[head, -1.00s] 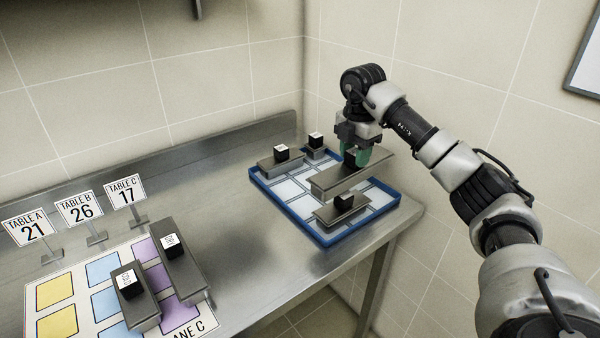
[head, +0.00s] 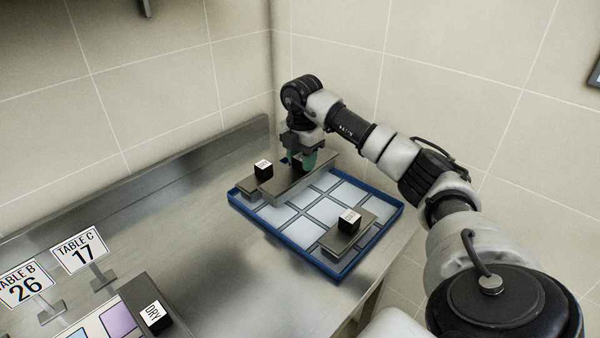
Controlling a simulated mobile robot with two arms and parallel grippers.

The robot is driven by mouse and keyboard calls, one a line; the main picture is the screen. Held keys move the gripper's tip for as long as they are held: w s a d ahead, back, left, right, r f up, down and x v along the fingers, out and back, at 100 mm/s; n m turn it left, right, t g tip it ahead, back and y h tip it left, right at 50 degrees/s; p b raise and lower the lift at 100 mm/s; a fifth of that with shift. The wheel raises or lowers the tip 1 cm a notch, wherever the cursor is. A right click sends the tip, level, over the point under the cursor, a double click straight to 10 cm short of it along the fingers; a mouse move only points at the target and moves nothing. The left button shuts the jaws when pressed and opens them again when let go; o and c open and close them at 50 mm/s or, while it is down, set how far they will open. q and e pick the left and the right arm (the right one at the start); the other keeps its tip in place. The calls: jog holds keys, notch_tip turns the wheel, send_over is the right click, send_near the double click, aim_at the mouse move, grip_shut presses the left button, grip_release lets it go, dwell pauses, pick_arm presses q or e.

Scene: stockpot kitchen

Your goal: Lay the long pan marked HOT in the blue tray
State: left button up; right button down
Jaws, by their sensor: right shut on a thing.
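My right gripper (head: 302,160), with green fingertips, is shut on the black block of a long grey pan (head: 297,182). The fingers hide the block's label, so I cannot read its mark. The pan is level over the back left part of the blue tray (head: 286,243); I cannot tell whether it touches the tray. Its left end overlaps in the picture a grey pan (head: 252,190) at the tray's back left corner. Another grey pan (head: 362,236) is at the tray's front right. Their labels are too small to read. My left gripper is out of view.
A pan marked DRY (head: 142,295) is at the lower left on a mat with coloured squares (head: 117,318). Signs for Table B (head: 26,284) and Table C (head: 80,250) stand behind it. The steel table (head: 215,260) is bare between mat and tray. Tiled walls close off the back.

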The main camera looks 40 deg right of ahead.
aim_at(301, 172)
jog(key=shift+w+f, duration=0.1)
jog(key=shift+f, duration=0.6)
notch_tip(301, 172, down, 2)
jog(key=shift+a+f, duration=0.1)
jog(key=shift+f, duration=0.3)
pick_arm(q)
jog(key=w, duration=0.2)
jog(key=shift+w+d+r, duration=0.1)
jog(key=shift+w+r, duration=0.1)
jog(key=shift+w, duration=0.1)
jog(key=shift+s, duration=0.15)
pick_arm(e)
jog(key=c, duration=0.7)
grip_release()
jog(key=shift+f, duration=0.1)
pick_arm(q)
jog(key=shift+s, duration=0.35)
